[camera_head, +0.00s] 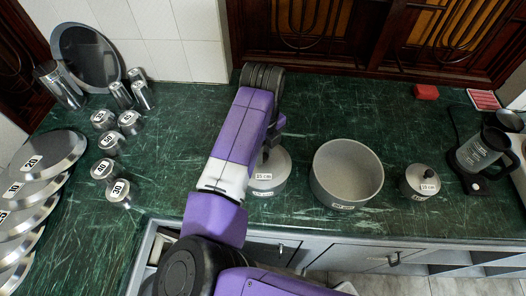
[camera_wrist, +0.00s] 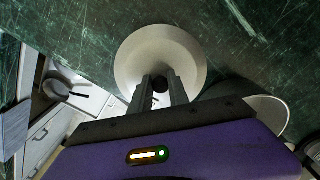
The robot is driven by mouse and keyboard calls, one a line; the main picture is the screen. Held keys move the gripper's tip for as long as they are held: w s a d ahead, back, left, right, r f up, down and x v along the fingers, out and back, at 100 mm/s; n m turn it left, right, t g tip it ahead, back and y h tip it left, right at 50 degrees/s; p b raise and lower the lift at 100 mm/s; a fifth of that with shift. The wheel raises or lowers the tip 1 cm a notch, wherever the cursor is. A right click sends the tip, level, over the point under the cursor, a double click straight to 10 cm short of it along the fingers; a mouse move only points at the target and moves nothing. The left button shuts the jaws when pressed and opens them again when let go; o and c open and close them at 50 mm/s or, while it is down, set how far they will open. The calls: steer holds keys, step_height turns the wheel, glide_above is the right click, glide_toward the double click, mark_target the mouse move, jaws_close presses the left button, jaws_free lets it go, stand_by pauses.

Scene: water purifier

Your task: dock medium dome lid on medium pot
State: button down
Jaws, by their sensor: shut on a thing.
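The pale grey dome lid (camera_head: 266,172) is to the left of the open pot in the head view, partly hidden by my arm. It has a white label and shows from above in the wrist view (camera_wrist: 160,50). My gripper (camera_wrist: 160,82) is shut on its dark knob. I cannot tell whether the lid rests on the counter or hangs just above it. The medium pot (camera_head: 346,178) stands upright and open on the counter, right of the lid. Its rim shows at the right in the wrist view (camera_wrist: 270,102), partly hidden by my gripper body.
A small lidded pot (camera_head: 421,184) stands right of the open pot, with a dark kettle (camera_head: 482,150) farther right. Labelled metal weights (camera_head: 118,193) and discs (camera_head: 42,165) lie at the left. The green counter (camera_head: 345,108) behind the pot is clear.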

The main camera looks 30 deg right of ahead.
steer(key=c, duration=1.3)
jaws_free()
steer(key=shift+o, duration=0.2)
